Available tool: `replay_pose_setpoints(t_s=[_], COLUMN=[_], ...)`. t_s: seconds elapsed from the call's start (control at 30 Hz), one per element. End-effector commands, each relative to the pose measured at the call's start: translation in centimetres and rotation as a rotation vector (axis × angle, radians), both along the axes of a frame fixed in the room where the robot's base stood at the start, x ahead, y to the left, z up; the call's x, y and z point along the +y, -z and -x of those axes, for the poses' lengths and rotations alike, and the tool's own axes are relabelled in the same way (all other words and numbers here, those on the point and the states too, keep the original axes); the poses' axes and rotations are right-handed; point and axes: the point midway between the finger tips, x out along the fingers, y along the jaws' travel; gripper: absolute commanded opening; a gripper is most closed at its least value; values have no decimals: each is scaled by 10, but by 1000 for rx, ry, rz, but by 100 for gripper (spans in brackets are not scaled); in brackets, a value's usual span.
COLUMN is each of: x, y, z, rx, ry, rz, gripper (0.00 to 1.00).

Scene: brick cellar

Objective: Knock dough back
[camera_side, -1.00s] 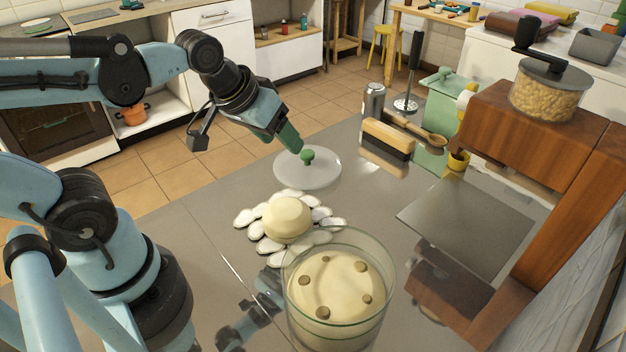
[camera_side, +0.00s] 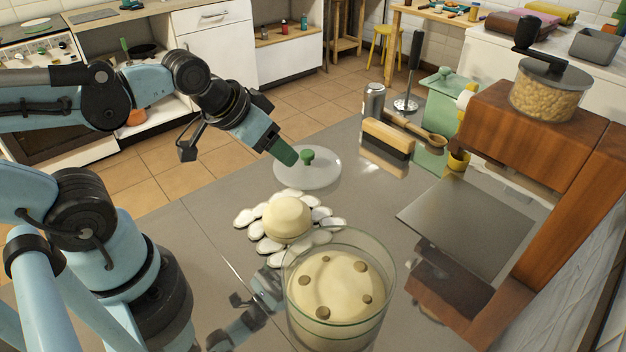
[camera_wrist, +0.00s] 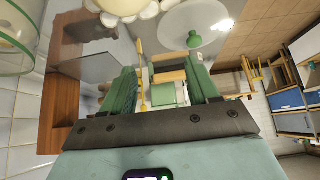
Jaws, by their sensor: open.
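A pale dough mass with several brown spots on top (camera_side: 335,278) fills much of a clear glass vessel (camera_side: 388,262) at the front of the grey worktop. The vessel's rim shows at the upper left of the wrist view (camera_wrist: 35,35). Behind it, a smooth round pale lump (camera_side: 287,217) sits on a ring of white pebble-like pieces (camera_side: 270,245). A clear round lid (camera_side: 325,178) with a green knob (camera_side: 308,155) lies flat beyond. My gripper (camera_side: 286,155) has green fingers and is just left of the knob in the side view. In the wrist view its fingers (camera_wrist: 163,88) are apart and empty.
A wooden mill (camera_side: 530,130) with a grain-filled hopper (camera_side: 550,92) stands at right, by a flat metal plate (camera_side: 465,228). The worktop left of the pebble ring is clear.

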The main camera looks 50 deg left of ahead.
Motion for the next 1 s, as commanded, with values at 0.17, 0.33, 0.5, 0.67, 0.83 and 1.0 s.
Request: replay_pose_setpoints(t_s=[0.17,0.33,0.5,0.67,0.83,1.0], x=[0,-16,-59,-109,-159,-195], y=[0,-7,-25,-44,-61,-73], z=[0,-3,-7,-4,8,23], rx=[2,49,188,357,523,637], ry=[0,14,36,43,37,20], rz=[1,30,86,114,93,50], gripper=[49,23,0,0,0,0])
